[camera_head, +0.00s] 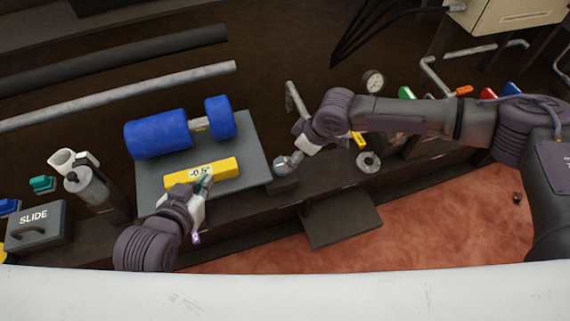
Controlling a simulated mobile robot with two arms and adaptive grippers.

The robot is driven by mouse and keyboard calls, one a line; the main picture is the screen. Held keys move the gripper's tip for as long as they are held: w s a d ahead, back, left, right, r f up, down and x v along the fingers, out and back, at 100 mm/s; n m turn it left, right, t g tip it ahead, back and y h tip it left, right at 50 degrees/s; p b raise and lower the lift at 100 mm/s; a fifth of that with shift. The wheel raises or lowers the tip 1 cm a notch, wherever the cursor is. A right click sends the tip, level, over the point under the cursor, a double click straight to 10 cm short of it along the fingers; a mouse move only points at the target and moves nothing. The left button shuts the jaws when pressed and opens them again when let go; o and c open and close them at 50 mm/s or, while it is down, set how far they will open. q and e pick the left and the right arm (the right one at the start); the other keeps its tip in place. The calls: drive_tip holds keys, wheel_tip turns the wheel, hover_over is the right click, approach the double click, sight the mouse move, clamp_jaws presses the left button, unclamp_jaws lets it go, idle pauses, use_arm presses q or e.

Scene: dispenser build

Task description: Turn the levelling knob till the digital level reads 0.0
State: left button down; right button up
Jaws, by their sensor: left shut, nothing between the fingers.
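The yellow digital level (226,171) lies on a grey plate (254,150), in front of a blue cylinder. Its small display appears to read -0.5, though the digits are small. My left gripper (206,183) is shut and empty, with its tips at the level's front side by the display; I cannot tell if they touch. A grey faceted knob (281,167), probably the levelling knob, is at the plate's right edge. My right gripper (297,157) is right at this knob, pointing down-left. Its fingers are too small to tell whether they grip it.
A box marked SLIDE (38,228) and a grey canister (92,190) are at left. A round gauge (373,82) and a metal ring (369,161) are at right. A dark lower shelf (342,220) juts out in front.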

sight(278, 163)
drive_tip(key=b+x, duration=0.1)
drive_tip(key=x, duration=0.4)
drive_tip(key=shift+b, duration=0.35)
drive_tip(key=b+x, duration=0.1)
drive_tip(key=x, duration=0.2)
use_arm(q)
drive_tip(key=w+d+r+t+h, duration=0.1)
drive_tip(key=w+r+t, duration=0.1)
drive_tip(key=r+t, duration=0.2)
drive_tip(key=w+d+r+t+h, duration=0.1)
drive_tip(key=r+t, duration=0.3)
drive_tip(key=r, duration=0.4)
drive_tip(key=shift+w+d+r+t+h, duration=0.35)
drive_tip(key=shift+d+t+h, duration=0.05)
drive_tip(key=shift+d, duration=0.05)
use_arm(e)
drive_tip(key=shift+a+f, duration=0.1)
drive_tip(key=shift+f, duration=0.1)
